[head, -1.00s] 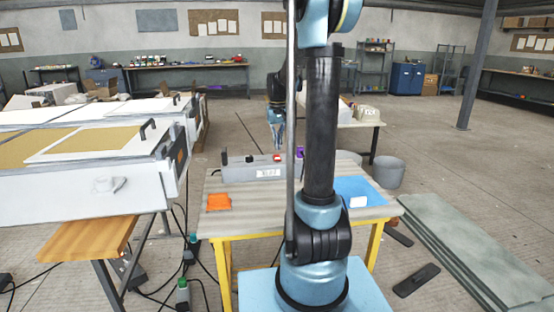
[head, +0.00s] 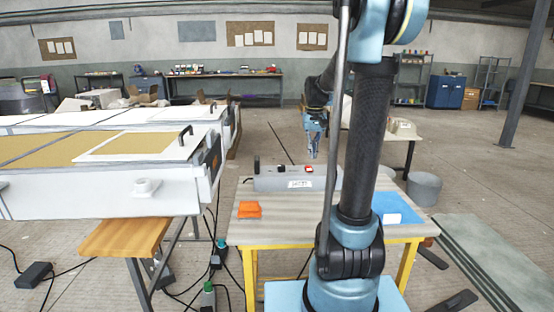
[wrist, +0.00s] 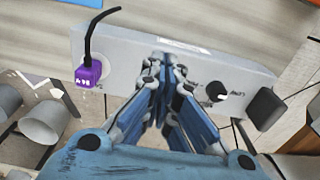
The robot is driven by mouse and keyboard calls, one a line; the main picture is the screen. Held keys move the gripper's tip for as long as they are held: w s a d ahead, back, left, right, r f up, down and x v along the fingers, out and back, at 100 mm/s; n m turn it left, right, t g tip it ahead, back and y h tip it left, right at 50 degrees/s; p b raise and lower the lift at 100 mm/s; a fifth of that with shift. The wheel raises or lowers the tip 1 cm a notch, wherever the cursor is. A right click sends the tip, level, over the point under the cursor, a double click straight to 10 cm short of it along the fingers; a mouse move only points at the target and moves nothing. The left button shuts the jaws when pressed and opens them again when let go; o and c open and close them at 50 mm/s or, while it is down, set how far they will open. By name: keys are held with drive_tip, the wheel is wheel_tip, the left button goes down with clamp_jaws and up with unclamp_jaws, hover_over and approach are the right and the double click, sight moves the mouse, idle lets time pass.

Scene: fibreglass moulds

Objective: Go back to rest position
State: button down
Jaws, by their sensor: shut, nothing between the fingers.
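My gripper (head: 313,155) is shut and empty. In the head view it hangs upright above the back of the work table, apart from the grey control box (head: 268,183). In the wrist view my gripper (wrist: 163,65) has its fingertips together and points toward the same grey box (wrist: 125,52). That box bears a purple plug (wrist: 89,73) with a black cable, a black knob (wrist: 216,89) and a black block (wrist: 266,108). My arm hides the right end of the box in the head view.
The striped work table (head: 285,232) holds an orange part (head: 249,209) and a blue sheet (head: 390,203). White moulds (head: 110,193) stand at left. A grey bin (head: 424,189) and grey slabs (head: 480,255) are at right. Open floor lies behind the table.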

drive_tip(key=s+f, duration=0.4)
drive_tip(key=s, duration=0.6)
drive_tip(key=s+f+t, duration=0.1)
drive_tip(key=s+f, duration=0.3)
drive_tip(key=s, duration=0.6)
drive_tip(key=s+f+t, duration=0.1)
drive_tip(key=s+f, duration=0.3)
drive_tip(key=s, duration=0.6)
drive_tip(key=shift+s+d, duration=0.15)
drive_tip(key=shift+s, duration=0.2)
drive_tip(key=shift+w+f, duration=0.25)
drive_tip(key=shift+w, duration=0.25)
drive_tip(key=shift+s, duration=0.1)
